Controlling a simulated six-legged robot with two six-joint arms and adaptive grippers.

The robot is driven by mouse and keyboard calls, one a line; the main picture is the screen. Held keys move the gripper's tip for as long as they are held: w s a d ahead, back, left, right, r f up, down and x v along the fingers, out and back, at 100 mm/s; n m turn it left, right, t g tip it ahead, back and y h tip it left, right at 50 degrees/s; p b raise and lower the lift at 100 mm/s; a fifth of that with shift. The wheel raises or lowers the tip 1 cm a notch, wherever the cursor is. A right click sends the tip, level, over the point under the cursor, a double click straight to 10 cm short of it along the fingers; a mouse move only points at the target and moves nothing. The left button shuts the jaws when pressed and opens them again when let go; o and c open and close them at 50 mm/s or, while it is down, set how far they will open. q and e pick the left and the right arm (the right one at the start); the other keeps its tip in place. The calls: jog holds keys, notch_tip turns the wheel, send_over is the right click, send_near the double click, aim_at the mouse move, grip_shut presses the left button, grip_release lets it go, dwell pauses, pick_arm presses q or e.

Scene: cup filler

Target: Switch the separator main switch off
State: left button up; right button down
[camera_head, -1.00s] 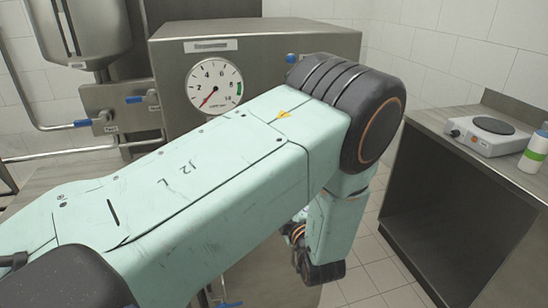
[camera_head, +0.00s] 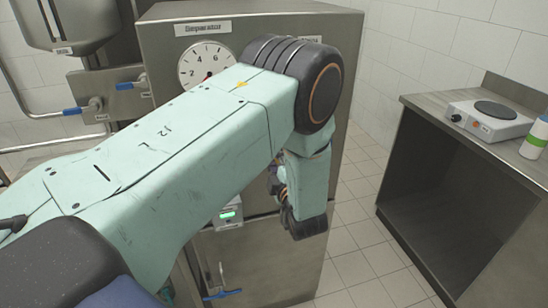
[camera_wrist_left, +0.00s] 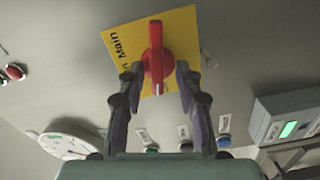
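The main switch (camera_wrist_left: 155,58) is a red rotary handle on a yellow plate (camera_wrist_left: 126,45) lettered "Main", seen in the left wrist view. My left gripper (camera_wrist_left: 160,72) is open, with one finger on each side of the handle's lower end. I cannot tell whether the fingers touch it. The separator cabinet (camera_head: 345,110) is a steel box labelled "Separator" in the head view. My left arm crosses in front of it and hides the switch there. My right gripper is in neither view.
A round gauge (camera_head: 196,62) is on the cabinet front, partly behind my arm. A small box with a green display (camera_head: 229,214) sits lower down. Blue and green buttons are near the switch in the wrist view. A steel counter (camera_head: 425,102) with a hotplate (camera_head: 490,118) stands right.

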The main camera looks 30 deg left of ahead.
pick_arm(q)
jog(key=shift+a, duration=0.2)
jog(key=shift+s+d+r, duration=0.1)
jog(key=shift+d+r, duration=0.1)
jog(key=shift+r, duration=0.1)
jog(key=shift+w+a+f, duration=0.2)
jog(key=shift+w+f, duration=0.05)
jog(key=c, duration=0.4)
jog(key=shift+s, duration=0.1)
grip_shut()
